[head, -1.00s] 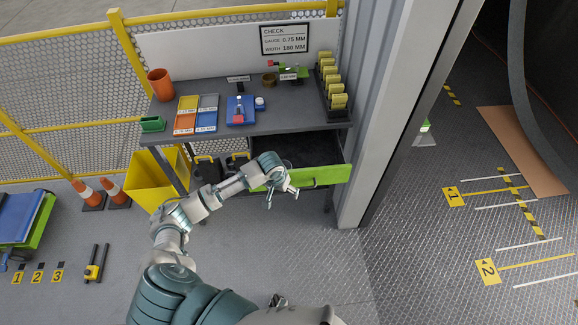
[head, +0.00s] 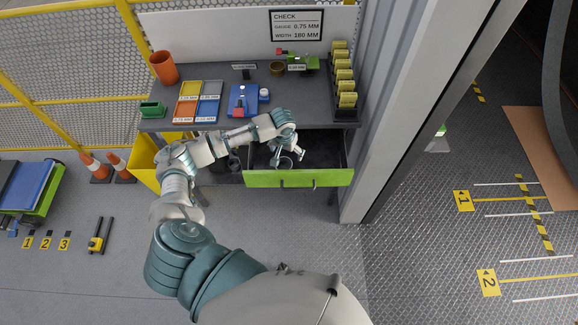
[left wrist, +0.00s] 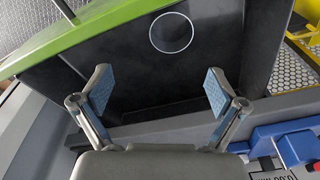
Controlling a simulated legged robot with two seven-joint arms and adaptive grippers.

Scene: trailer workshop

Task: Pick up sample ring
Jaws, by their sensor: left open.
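A thin pale ring (left wrist: 172,53) lies flat on the dark floor of the open drawer in the left wrist view. The drawer's green front (head: 265,180) shows in the head view. My left gripper (head: 288,156) is over the drawer opening, with its fingers pointing down into it. In the left wrist view the left gripper (left wrist: 158,90) is open and empty, its blue-padded fingers wide apart. The ring is ahead of the fingertips, apart from them. In the head view the gripper partly covers the drawer's inside. My right gripper is not in view.
A yellow bin (head: 143,165) stands at the left. A grey post (head: 400,110) rises at the right.

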